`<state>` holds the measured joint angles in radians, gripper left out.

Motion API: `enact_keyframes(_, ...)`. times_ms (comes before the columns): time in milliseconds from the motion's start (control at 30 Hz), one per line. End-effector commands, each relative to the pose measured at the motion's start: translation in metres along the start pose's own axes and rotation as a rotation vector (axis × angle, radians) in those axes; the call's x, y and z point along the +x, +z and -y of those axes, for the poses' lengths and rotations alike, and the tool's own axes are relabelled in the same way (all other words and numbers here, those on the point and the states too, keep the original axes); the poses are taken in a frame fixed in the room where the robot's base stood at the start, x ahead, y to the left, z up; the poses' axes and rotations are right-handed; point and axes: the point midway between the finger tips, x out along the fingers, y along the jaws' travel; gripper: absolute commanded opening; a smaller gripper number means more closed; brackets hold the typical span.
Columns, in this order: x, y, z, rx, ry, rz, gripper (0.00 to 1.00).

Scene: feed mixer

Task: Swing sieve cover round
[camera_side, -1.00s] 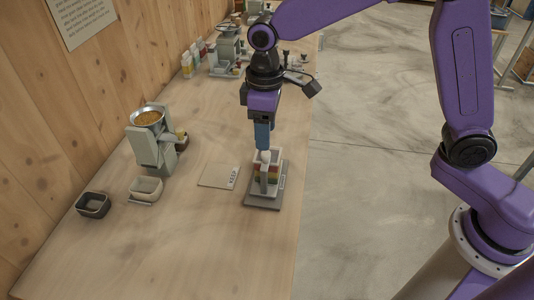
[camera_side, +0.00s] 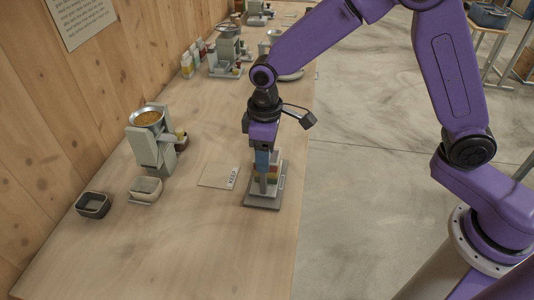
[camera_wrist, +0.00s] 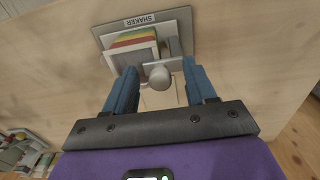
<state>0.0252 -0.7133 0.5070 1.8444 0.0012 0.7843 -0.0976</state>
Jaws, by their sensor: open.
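The sieve shaker has a grey base plate (camera_side: 262,204) with a "SHAKER" label in the wrist view (camera_wrist: 139,22). On it stands a square stack of coloured sieve layers (camera_wrist: 135,42), red, yellow and green, with a pale frame. A grey post (camera_wrist: 174,47) stands beside the stack, with a bar and a pale round knob (camera_wrist: 159,75). My gripper (camera_side: 262,168) points down over the shaker. In the wrist view its blue fingers (camera_wrist: 161,86) are open, one on each side of the knob, with gaps visible. The side view hides the knob behind the fingers.
A flat card marked "KEEP" (camera_side: 219,177) lies left of the shaker. A feed mill with a bowl of grain (camera_side: 148,120) and two small bins, dark (camera_side: 93,205) and pale (camera_side: 146,190), stand further left. The front of the table is clear.

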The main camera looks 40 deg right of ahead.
Motion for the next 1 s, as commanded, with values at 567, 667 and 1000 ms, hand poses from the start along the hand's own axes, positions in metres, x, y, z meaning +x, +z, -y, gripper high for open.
enact_keyframes(567, 0.0083, -0.0008, 0.0015, -0.157, 0.000, 0.012, 0.32)
enact_keyframes(667, 0.0083, -0.0023, 0.0017, -0.220, 0.000, 0.012, 0.32)
enact_keyframes(1000, 0.0085, -0.0062, 0.0034, -0.414, -0.002, 0.013, 0.32)
